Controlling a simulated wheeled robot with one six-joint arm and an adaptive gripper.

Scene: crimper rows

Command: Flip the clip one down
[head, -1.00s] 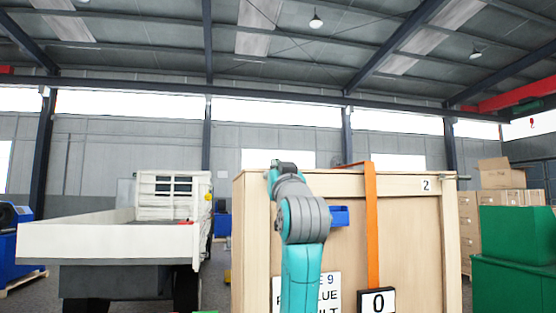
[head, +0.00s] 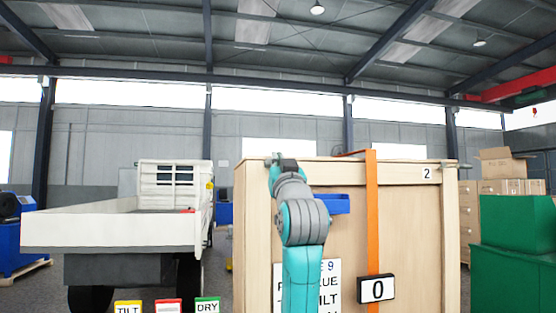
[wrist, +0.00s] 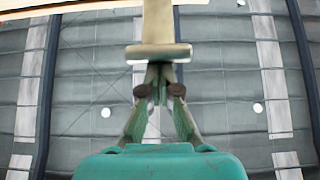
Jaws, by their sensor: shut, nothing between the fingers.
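In the wrist view a pale bar with an upright stem (wrist: 158,30) crosses in front of my fingertips. It may be the clip, but I cannot tell. My gripper (wrist: 160,78) is shut with nothing between its fingers, just below this bar in the picture; whether they touch is unclear. A small grey metal piece (head: 465,166) sticks out at the crate's top right corner. No clip marked one is readable.
An orange strap (head: 372,220) runs down the crate front, with a "0" plate (head: 377,289) and a "2" label (head: 426,173). A white truck (head: 110,228) stands left, green boxes (head: 520,260) right.

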